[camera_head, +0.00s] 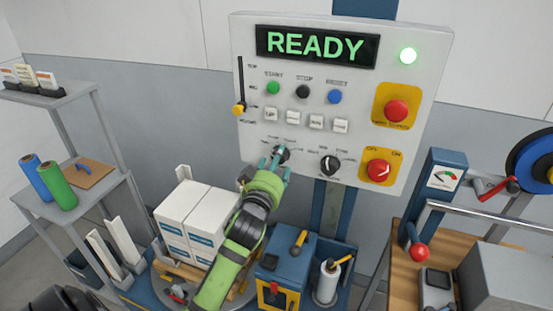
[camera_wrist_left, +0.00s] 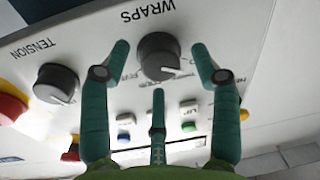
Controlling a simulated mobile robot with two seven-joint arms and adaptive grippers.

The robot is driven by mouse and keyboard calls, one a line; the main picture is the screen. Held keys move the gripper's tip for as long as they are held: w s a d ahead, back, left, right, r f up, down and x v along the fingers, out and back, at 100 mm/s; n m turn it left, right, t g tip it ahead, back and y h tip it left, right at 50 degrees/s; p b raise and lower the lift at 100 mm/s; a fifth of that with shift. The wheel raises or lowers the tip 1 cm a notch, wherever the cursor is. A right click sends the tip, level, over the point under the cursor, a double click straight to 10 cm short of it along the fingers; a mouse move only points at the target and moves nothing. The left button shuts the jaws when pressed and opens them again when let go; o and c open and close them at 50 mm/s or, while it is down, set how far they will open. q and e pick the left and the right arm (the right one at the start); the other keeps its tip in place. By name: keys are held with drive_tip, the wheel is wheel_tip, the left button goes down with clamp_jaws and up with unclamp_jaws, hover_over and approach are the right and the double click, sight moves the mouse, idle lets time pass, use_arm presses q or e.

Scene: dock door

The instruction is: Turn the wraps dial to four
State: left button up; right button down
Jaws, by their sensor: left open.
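The wraps dial is a round black knob on the white control panel (camera_head: 345,100). In the left wrist view, the wraps dial (camera_wrist_left: 158,58) sits under an upside-down WRAPS label. Its white pointer mark is toward the lower right there; the printed positions around it are partly hidden and hard to read. My left gripper (camera_head: 275,158) is at the panel, its green fingers largely covering the dial in the head view. In the wrist view, the left gripper (camera_wrist_left: 160,75) is open, with fingers either side of the dial and one below. I cannot tell whether they touch it.
The tension dial (camera_head: 330,163) is close beside the wraps dial. White push buttons (camera_head: 293,117) lie just above. A red knob on a yellow plate (camera_head: 377,170) is further right. The display (camera_head: 316,46) reads READY.

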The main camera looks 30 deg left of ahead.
use_arm(q)
drive_tip(key=shift+w, duration=0.3)
drive_tip(key=shift+s, duration=0.1)
drive_tip(key=c, duration=1.2)
drive_tip(key=shift+o, duration=0.2)
drive_tip(key=shift+f, duration=0.1)
drive_tip(key=shift+a+f+m+t+h+p, duration=0.15)
drive_tip(key=shift+m+p, duration=0.2)
drive_tip(key=shift+m, duration=2.4)
drive_tip(key=shift+r+m+t+h+p, duration=0.15)
drive_tip(key=shift+m+p, duration=0.25)
drive_tip(key=shift+m, duration=2.3)
drive_tip(key=shift+a+f+m+t+h+p, duration=0.1)
drive_tip(key=shift+f+m+t+p, duration=0.2)
drive_tip(key=shift+m, duration=2.45)
drive_tip(key=shift+r, duration=0.15)
